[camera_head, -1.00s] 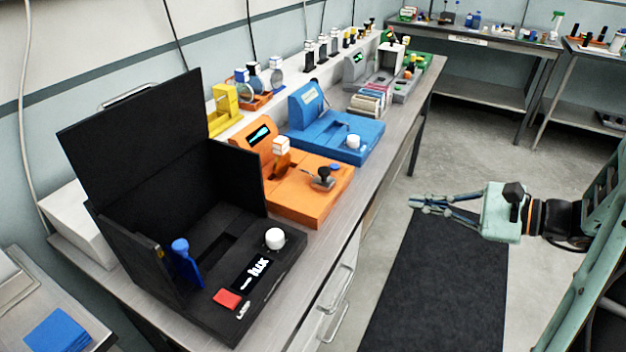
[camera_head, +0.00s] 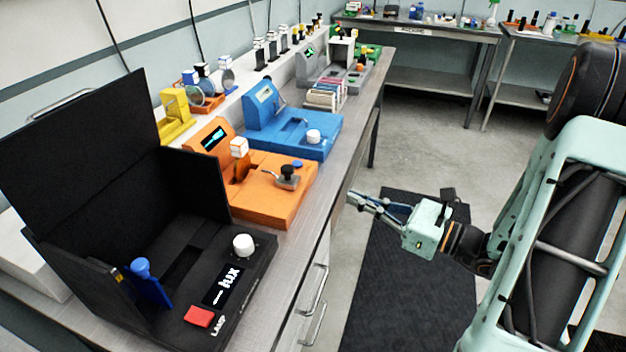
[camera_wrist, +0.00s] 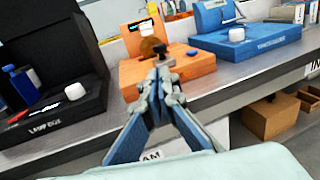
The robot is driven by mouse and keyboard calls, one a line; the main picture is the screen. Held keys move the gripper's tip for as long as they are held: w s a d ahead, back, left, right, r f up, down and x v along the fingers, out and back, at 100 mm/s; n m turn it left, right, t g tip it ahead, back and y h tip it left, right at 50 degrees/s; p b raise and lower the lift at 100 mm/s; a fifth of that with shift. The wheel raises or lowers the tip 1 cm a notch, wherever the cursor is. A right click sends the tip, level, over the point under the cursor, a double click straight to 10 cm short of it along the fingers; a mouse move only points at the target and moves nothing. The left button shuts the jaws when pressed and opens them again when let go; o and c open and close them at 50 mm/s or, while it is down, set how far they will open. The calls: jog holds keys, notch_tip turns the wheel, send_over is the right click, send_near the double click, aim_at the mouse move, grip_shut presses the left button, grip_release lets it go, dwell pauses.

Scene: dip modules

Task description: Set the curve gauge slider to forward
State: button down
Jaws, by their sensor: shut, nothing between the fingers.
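No label reading curve gauge is legible in either view. The orange module (camera_head: 265,200) has a lit display, a white-topped post (camera_head: 239,148), a blue button (camera_head: 297,163) and a black knob (camera_head: 288,171) on a small plate. I cannot tell for sure that this knob is the slider, or which way it is set. My gripper (camera_head: 352,197) is shut and empty, beside the bench's front edge and apart from the orange module. In the wrist view, its fingertips (camera_wrist: 160,64) overlap the orange module (camera_wrist: 187,71) and partly hide it just below the black knob.
A black lamp box (camera_head: 165,285) with a raised lid stands nearer on the bench. A blue module (camera_head: 270,135) stands beyond the orange one. Drawer handles (camera_head: 313,290) stick out from the bench front. Open floor with a dark mat (camera_head: 390,290) lies beside the bench.

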aim_at(288, 174)
jog(key=x, duration=1.4)
jog(key=x, duration=0.3)
jog(key=s+x, duration=0.1)
jog(key=x, duration=0.1)
jog(key=shift+a, duration=0.3)
jog(key=shift+d, duration=0.1)
